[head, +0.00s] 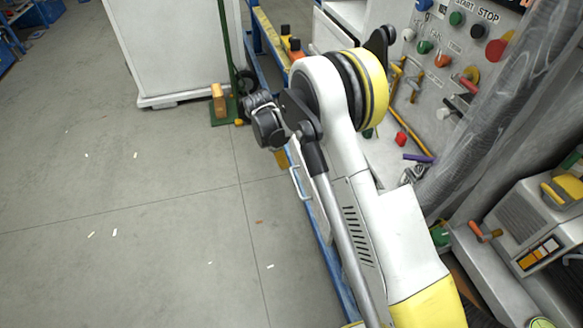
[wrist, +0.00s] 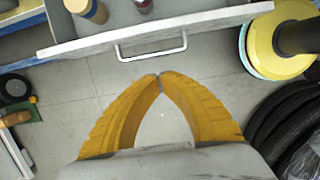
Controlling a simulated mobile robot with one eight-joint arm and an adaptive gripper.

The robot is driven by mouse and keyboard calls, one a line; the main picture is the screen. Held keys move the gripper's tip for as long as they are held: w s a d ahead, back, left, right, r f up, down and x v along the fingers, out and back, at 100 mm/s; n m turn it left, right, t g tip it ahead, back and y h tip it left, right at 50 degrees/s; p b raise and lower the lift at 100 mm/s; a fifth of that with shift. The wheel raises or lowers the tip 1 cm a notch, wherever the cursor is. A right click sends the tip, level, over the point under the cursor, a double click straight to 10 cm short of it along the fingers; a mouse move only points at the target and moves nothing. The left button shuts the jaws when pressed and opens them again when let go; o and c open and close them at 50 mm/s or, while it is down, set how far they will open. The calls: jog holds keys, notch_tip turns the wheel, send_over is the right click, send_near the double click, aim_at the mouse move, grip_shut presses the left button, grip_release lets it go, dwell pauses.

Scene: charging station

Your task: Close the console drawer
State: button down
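The console drawer (wrist: 215,22) is open at the top of the wrist view, with its inside showing behind the pale front panel. Its white bar handle (wrist: 150,54) faces my gripper. The handle also shows in the head view (head: 297,183), left of my arm. My gripper (wrist: 160,78) has two yellow-orange fingers whose tips meet, with nothing visible between them. In the wrist picture the tips are just below the handle, with a gap between. Height and depth of that gap cannot be told. In the head view my arm hides much of the drawer.
A tan container (wrist: 88,12) and a dark item (wrist: 143,5) are in the drawer. The control panel (head: 455,50) with knobs and buttons rises at the right. A white cabinet (head: 175,45) and a green stand (head: 222,115) are at the back.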

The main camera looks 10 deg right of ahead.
jog(key=d+f+b, duration=0.5)
jog(key=d+f, duration=0.1)
jog(key=f, duration=0.3)
jog(key=shift+w+b, duration=0.3)
jog(key=shift+d, duration=0.1)
jog(key=shift+w+d, duration=0.1)
jog(key=shift+w, duration=0.05)
